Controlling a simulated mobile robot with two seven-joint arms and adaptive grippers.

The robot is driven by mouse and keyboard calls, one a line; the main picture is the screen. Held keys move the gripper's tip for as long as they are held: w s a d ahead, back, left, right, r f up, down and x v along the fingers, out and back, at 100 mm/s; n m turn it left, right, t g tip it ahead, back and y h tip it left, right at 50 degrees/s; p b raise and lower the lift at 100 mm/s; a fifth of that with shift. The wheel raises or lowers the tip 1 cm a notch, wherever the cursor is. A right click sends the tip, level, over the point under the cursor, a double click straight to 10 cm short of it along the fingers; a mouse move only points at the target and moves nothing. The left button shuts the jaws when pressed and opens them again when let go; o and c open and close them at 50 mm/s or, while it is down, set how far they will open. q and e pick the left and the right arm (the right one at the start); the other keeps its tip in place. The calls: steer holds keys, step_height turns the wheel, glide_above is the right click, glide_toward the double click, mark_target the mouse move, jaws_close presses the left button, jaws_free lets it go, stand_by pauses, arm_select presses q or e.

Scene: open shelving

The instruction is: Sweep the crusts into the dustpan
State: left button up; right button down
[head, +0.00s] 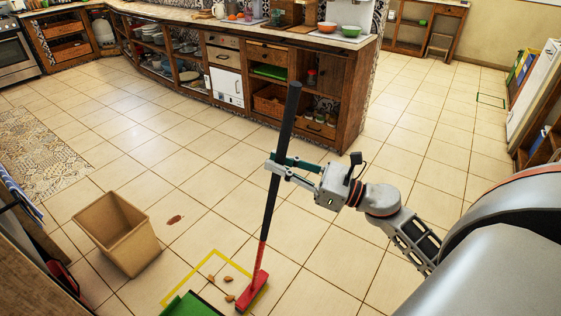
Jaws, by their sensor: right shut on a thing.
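My right gripper (275,168) is shut on the black handle of the broom (271,205), at about its middle. The broom stands nearly upright, slightly tilted, with its red head (253,291) low at the floor. Several small brown crusts (228,279) lie on the tiles just left of the broom head. The green dustpan (190,306) lies left of the broom head and is partly cut off by the bottom edge. My left gripper is not in view.
A yellow outline (205,262) marks the floor around the crusts. A tan bin (118,236) stands to the left, with a reddish-brown patch (175,219) on the tiles beside it. Wooden open shelving (345,95) stands behind. The tiled floor between is mostly clear.

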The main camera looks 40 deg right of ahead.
steer(key=shift+w+a, duration=0.2)
steer(key=shift+w, duration=0.3)
steer(key=shift+w+a, duration=0.2)
steer(key=shift+w, duration=0.25)
arm_select(q)
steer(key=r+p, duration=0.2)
steer(key=p, duration=0.1)
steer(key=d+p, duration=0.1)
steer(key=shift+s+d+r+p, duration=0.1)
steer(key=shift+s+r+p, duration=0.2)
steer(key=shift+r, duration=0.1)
arm_select(e)
steer(key=w+a+r, duration=0.2)
steer(key=w+r, duration=0.2)
steer(key=shift+w+r, duration=0.4)
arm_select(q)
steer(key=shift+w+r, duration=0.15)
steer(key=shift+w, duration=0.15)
